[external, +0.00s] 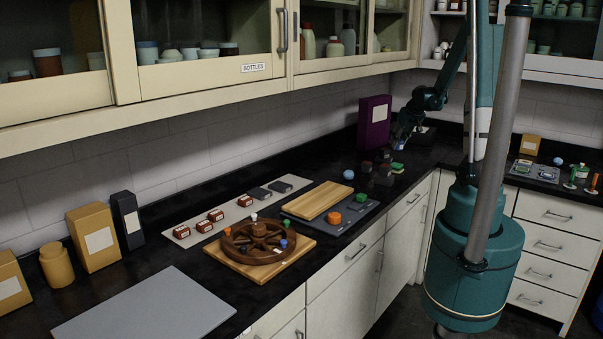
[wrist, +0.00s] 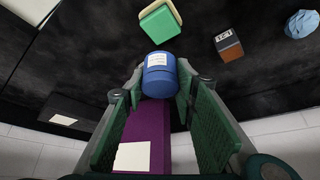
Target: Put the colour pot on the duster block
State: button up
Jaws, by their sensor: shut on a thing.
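The colour pot (wrist: 160,76) is a blue cylinder with a white label, seen between my fingertips in the wrist view. My gripper (wrist: 158,84) has green pads and is shut on it. In the external view my gripper (external: 402,133) is at the far end of the counter, close to the purple box; the pot cannot be made out there. A green block with a cream edge (wrist: 158,24), which looks like the duster block, lies just beyond the pot in the wrist view. It also shows on the counter in the external view (external: 397,168).
A tall purple box (external: 374,122) stands against the wall beside my gripper. A labelled brown-and-black block (wrist: 229,46) and a pale blue lump (wrist: 302,24) lie to one side. A wooden wheel (external: 258,241) is further along the counter.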

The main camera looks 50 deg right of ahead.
aim_at(398, 148)
jog(key=shift+f, duration=1.85)
jog(key=shift+f, duration=2.1)
jog(key=shift+f+b, duration=0.1)
jog(key=shift+b, duration=0.35)
jog(key=o, duration=0.9)
jog(key=shift+r, duration=0.25)
jog(key=p+v, duration=0.1)
jog(key=v, duration=1)
jog(key=shift+s+r, duration=0.2)
jog(key=shift+r, duration=0.1)
jog(key=shift+a, duration=0.1)
